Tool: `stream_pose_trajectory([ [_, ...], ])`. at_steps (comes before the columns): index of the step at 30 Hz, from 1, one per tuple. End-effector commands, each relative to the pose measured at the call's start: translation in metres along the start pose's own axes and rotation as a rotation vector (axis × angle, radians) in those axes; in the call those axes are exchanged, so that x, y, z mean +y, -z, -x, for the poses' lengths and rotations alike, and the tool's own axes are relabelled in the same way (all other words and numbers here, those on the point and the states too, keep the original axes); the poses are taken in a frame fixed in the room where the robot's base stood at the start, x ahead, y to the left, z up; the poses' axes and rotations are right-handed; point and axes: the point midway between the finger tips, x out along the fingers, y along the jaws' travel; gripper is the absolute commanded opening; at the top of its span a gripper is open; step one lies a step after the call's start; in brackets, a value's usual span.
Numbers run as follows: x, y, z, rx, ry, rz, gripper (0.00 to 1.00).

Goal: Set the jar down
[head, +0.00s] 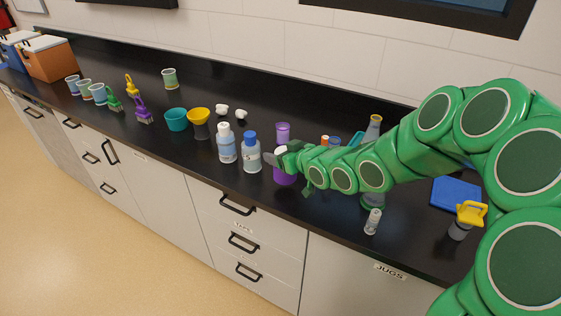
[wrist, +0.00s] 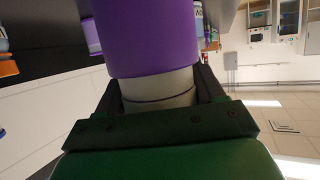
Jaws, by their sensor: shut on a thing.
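My gripper (head: 277,157) is shut on the jar and sits over the front part of the black counter. The jar's purple part (head: 285,178) shows just below the gripper in the head view; my gripper and arm hide much of the rest. In the wrist view the jar has a wide purple section (wrist: 147,38) and a narrower pale grey section (wrist: 160,95) between the two fingers (wrist: 160,100). I cannot tell whether the jar touches the counter (head: 200,168).
A blue-capped bottle (head: 251,155) stands close left of the gripper, with a white-capped bottle (head: 226,145) beside it. A purple cup (head: 283,132) stands behind. A small vial (head: 373,221) stands near the front edge to the right. Bare counter lies in front of the bottles.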

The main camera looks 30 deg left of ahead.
Motion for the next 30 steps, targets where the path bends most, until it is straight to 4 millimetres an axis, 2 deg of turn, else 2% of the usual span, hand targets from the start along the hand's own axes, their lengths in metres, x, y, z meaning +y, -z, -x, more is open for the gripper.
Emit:
stream_pose_trajectory([
  [5,0.002,-0.004,-0.007,0.000,0.000,0.001,0.37],
  [13,0.003,-0.031,-0.017,-0.003,0.000,-0.001,0.37],
  [25,0.003,-0.034,-0.019,0.000,-0.001,0.000,0.37],
  [26,0.003,-0.034,-0.019,0.000,-0.001,0.000,0.69],
  [30,0.003,-0.034,-0.019,0.000,-0.001,0.000,0.91],
])
